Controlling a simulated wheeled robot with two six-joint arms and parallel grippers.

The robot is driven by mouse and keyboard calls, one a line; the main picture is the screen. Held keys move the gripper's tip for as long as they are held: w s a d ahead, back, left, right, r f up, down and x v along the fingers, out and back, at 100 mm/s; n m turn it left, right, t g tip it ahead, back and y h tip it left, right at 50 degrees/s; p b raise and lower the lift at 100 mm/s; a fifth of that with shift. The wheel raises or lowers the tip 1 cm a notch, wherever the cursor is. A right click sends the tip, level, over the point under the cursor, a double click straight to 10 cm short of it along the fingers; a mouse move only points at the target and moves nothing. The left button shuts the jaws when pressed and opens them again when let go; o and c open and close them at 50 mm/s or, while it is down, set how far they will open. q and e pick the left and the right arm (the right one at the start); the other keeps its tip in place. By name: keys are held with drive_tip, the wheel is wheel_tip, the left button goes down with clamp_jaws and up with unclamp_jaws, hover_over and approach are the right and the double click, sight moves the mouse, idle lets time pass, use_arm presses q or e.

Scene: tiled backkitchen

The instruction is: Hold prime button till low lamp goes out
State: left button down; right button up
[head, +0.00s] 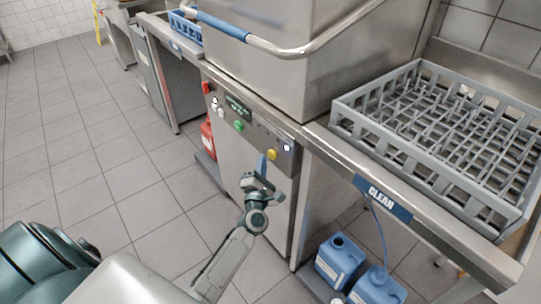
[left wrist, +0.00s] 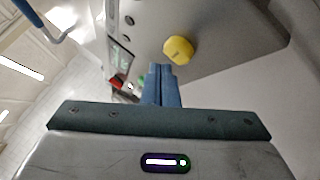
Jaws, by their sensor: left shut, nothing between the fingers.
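The dishwasher's control panel shows a round yellow button (head: 272,154), also large in the left wrist view (left wrist: 179,50). No readable label tells me whether it is the prime button. Beside it is a small bright white spot (head: 287,147), perhaps a lamp; I cannot tell whether it is the low lamp. A green button (head: 239,126) sits farther left. My left gripper (head: 262,158) is shut and empty, its blue fingertips (left wrist: 160,70) just short of the yellow button and apart from it in the wrist view. My right gripper is not in view.
A dark display (head: 238,107) and a red switch (head: 208,87) are on the same panel. A grey dish rack (head: 345,112) stands on the counter marked CLEAN (head: 382,197). Blue canisters (head: 340,262) stand below it. The tiled floor at left is clear.

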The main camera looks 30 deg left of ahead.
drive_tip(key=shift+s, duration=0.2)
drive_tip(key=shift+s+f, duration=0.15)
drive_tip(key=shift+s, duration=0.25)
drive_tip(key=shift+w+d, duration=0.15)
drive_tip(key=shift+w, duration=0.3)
use_arm(q)
drive_tip(key=shift+w, duration=0.1)
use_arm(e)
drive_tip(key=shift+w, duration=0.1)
use_arm(q)
drive_tip(key=shift+w+d, duration=0.2)
drive_tip(key=shift+w, duration=0.1)
